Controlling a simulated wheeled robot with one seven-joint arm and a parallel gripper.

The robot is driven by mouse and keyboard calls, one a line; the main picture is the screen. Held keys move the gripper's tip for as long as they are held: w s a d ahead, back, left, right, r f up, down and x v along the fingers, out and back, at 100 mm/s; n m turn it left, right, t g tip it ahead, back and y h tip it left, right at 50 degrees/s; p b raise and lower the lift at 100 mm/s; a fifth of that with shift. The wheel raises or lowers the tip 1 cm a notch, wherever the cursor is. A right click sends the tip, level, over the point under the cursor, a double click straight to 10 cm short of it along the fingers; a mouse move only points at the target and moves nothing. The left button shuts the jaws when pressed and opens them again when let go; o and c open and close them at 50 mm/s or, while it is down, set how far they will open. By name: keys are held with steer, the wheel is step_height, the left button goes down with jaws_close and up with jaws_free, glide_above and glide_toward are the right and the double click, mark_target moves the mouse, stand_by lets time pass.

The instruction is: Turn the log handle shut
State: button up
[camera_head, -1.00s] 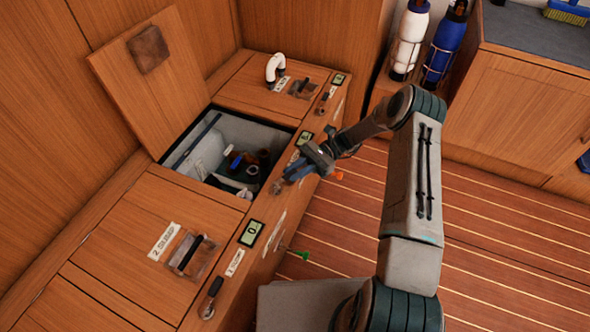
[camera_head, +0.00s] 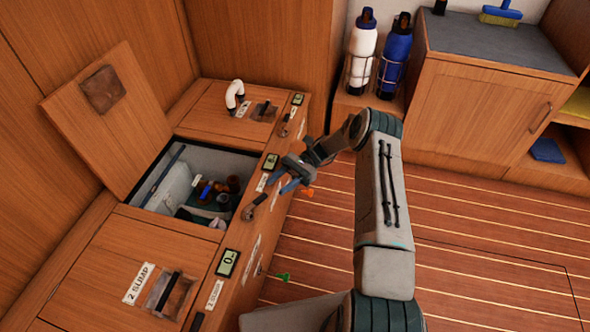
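The front of the wooden bench carries an orange handle (camera_head: 306,191) and, lower and nearer, a green handle (camera_head: 282,277). Their labels are too small to read, so I cannot tell which one is the log handle. My gripper (camera_head: 285,181), with blue fingers, is at the bench's front edge beside the open middle compartment. It is just left of the orange handle in the picture. No grasp shows, and the finger gap is too small to judge. A small dark-gripped lever (camera_head: 249,212) is on the edge, left of and below my fingers.
The open compartment (camera_head: 160,207) holds bottles and other items; its lid (camera_head: 118,135) leans against the back wall. A hatch labelled 2 SUMP (camera_head: 195,245) is nearer, and a hatch with a white bent pipe (camera_head: 235,95) is farther. The striped floor (camera_head: 470,250) is clear at right.

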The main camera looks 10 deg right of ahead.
steer(key=v, duration=0.7)
steer(key=shift+w+d, duration=0.2)
steer(key=shift+d, duration=0.1)
